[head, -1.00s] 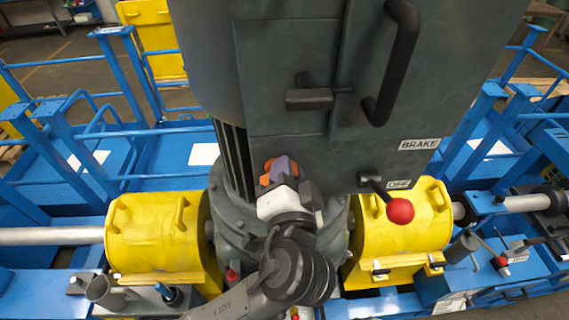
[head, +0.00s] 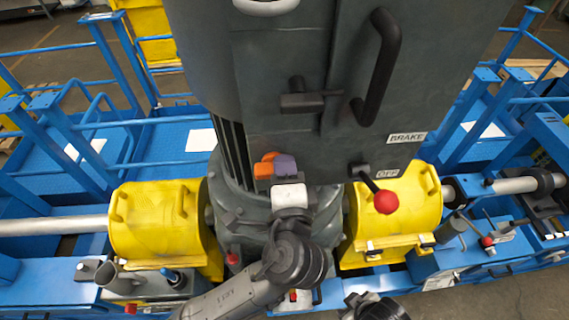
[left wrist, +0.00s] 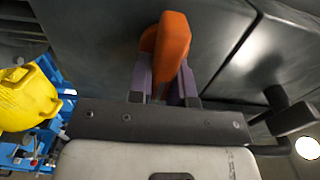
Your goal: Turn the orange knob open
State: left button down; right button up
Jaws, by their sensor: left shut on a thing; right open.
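The orange knob (head: 264,168) sits on the lower front of the dark grey machine housing. It also shows in the left wrist view (left wrist: 172,45), where it stands between the two purple-grey fingers. My left gripper (head: 277,164) is at the knob and shut on it; the fingers cover part of it. My right gripper is not clearly seen; a dark piece of my right arm shows at the bottom edge of the head view.
A red-balled brake lever (head: 386,201) sticks out to the right of the knob. A dark latch handle (head: 302,102) and a long door handle (head: 378,70) are above. Yellow guards (head: 155,222) flank the housing, with blue railings around.

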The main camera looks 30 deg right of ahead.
dwell(0.5)
pick_arm(q)
jog(key=c, duration=1)
grip_release()
jog(key=shift+c, duration=0.2)
jog(key=b+v, duration=0.4)
jog(key=v, duration=0.9)
jog(key=shift+s+a+b, duration=0.2)
jog(key=shift+s+b, duration=0.1)
jog(key=shift+s, duration=0.1)
